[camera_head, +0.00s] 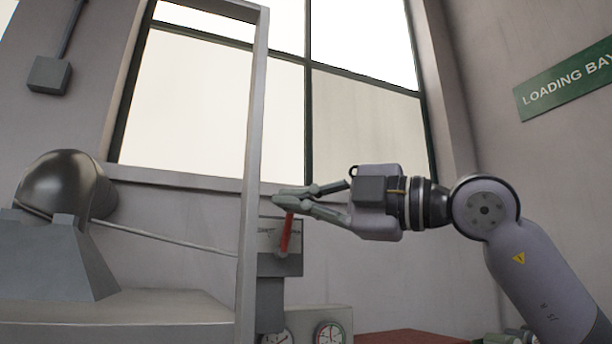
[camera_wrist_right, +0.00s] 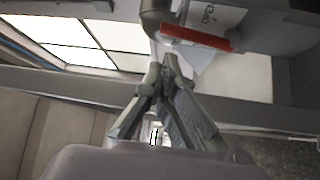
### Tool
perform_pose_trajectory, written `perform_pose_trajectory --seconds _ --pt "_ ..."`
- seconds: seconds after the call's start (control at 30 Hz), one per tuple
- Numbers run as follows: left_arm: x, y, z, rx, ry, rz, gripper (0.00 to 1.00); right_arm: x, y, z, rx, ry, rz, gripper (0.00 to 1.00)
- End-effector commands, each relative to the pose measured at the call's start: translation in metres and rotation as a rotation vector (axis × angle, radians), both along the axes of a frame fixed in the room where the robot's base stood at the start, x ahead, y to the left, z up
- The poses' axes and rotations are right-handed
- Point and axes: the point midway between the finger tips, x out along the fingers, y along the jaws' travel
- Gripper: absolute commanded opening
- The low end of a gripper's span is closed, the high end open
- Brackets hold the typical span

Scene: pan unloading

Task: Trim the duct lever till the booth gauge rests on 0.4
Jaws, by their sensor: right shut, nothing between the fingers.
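The red duct lever (camera_head: 287,234) stands nearly upright, leaning slightly right, on a grey plate (camera_head: 267,264) behind the metal post. It also shows in the right wrist view (camera_wrist_right: 195,38), beyond the fingers, beside a white label. My right gripper (camera_head: 278,199) is shut and empty, its fingertips at the lever's upper end; I cannot tell whether they touch it. Its closed fingers show in the right wrist view (camera_wrist_right: 170,70). Two round dials sit low in the head view, one red-marked (camera_head: 330,335) and one partly hidden by the post (camera_head: 276,338). I cannot tell which is the booth gauge, nor read either. My left gripper is out of view.
A tall metal post (camera_head: 250,180) stands just left of the lever. A dark rounded hood (camera_head: 62,187) on a grey base, with a thin rod running right, is at left. A green "LOADING BAY" sign (camera_head: 568,82) hangs on the right wall, and a window (camera_head: 365,110) is behind.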

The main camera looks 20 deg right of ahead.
Motion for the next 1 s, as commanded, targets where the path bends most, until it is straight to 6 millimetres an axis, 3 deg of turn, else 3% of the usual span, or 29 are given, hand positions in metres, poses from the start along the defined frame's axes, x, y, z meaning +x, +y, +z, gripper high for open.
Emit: perform_pose_trajectory --seconds 0.47,0.73,1.0 --pt "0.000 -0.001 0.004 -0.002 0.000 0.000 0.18 0.008 -0.005 -0.002 0.001 0.000 0.000 0.00" --pt "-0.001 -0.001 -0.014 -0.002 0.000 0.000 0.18 0.014 -0.011 -0.006 0.040 0.001 0.001 0.00" --pt "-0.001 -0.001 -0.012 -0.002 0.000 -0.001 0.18 0.015 -0.012 -0.003 0.043 0.002 -0.001 0.00"
